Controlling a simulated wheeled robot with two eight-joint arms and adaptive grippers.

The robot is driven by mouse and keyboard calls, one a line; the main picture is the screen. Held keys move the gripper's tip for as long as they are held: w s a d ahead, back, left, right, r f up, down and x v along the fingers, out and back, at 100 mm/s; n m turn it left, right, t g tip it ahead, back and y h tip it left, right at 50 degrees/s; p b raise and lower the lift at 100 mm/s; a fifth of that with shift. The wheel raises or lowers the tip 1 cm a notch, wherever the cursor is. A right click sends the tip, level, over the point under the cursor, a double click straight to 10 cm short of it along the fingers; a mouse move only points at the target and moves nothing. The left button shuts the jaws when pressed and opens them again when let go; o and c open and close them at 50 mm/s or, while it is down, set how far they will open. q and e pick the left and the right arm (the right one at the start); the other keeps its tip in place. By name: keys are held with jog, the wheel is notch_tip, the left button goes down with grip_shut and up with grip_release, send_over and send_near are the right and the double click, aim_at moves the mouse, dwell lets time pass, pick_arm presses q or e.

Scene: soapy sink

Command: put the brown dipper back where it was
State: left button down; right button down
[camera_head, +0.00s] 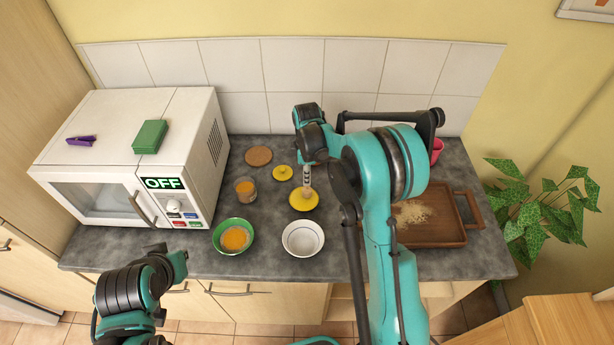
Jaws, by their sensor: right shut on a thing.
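My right gripper (306,172) is shut on the brown dipper (307,190), which it holds upright over a yellow saucer (302,206). I cannot tell whether the dipper's lower end touches the saucer. A glass jar with orange-brown contents (245,190) stands to the left, with a round brown disc (258,156) and a small yellow lid-like disc (283,173) behind. My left gripper (165,256) is low at the left, in front of the counter; its fingers do not show clearly.
A green bowl with orange contents (221,247) and a white bowl (288,247) stand near the counter's front edge. A white microwave (180,125) fills the left.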

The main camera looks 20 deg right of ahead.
jog(key=shift+f, duration=0.1)
jog(key=c, duration=2)
grip_release()
jog(key=shift+f, duration=0.1)
jog(key=o, duration=0.4)
jog(key=shift+o, duration=0.2)
jog(key=shift+r, duration=0.2)
